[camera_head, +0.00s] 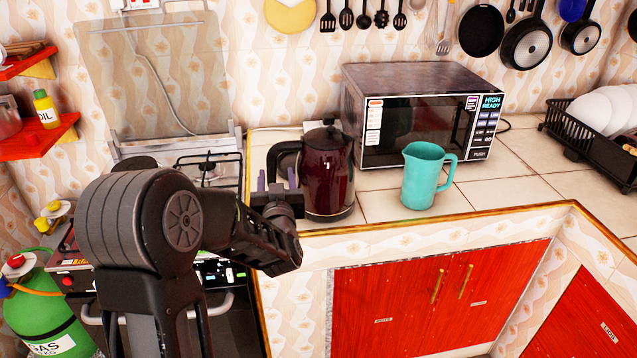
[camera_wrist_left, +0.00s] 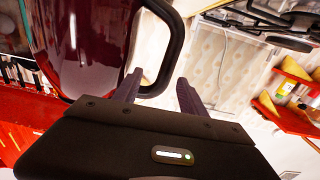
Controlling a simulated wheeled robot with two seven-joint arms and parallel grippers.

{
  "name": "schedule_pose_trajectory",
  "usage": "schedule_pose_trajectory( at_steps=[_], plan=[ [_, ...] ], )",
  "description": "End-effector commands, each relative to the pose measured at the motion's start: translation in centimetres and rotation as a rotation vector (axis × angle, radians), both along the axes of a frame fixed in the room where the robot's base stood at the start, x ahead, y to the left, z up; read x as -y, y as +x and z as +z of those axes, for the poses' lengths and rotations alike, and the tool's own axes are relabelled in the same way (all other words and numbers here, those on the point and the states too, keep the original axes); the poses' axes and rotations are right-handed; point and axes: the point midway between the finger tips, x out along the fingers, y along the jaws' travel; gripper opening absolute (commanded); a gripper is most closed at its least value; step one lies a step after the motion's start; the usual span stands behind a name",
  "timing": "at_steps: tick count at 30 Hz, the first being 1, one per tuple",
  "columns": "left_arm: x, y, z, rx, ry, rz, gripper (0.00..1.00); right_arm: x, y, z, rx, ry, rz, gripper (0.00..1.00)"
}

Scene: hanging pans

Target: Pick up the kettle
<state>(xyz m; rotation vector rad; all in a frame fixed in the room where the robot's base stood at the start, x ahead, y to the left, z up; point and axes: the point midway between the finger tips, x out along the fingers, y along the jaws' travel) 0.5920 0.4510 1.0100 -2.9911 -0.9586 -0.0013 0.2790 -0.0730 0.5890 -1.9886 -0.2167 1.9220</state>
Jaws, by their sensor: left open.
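The dark red kettle (camera_head: 328,178) stands upright on the tiled counter, left of the microwave. Its black handle is on its left side, toward the stove. My left gripper (camera_head: 274,182) is close to the handle side of the kettle, with its fingers pointing up and away in the head view. In the left wrist view the kettle (camera_wrist_left: 80,40) fills the upper left, and its handle (camera_wrist_left: 172,50) comes down close to the fingertips. The left gripper (camera_wrist_left: 160,88) is open, with its two fingers apart near the lower part of the handle. Whether they touch it is unclear. My right gripper is not seen.
A teal jug (camera_head: 421,178) stands right of the kettle, near the counter edge. The microwave (camera_head: 415,112) is behind them. The stove (camera_head: 208,168) is to the left, with a raised glass lid. A dish rack (camera_head: 590,140) is at the far right. Bare counter lies between jug and rack.

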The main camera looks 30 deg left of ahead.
Motion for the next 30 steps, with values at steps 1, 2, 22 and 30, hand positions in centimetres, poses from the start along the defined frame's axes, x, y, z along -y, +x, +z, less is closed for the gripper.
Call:
schedule_pose_trajectory(
  at_steps=[1,2,22,30],
  plan=[
    [-0.3,0.4,0.1,0.000,0.001,0.001,0.49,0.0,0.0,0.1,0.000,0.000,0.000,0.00],
    [-0.4,0.6,0.0,-0.001,0.001,0.000,0.49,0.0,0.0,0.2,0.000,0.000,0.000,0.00],
    [-3.0,4.2,0.1,-0.001,0.002,0.000,0.49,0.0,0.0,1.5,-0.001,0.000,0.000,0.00],
    [-3.6,5.0,0.0,-0.001,-0.001,-0.001,0.49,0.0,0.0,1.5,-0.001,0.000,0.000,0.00]
  ],
)
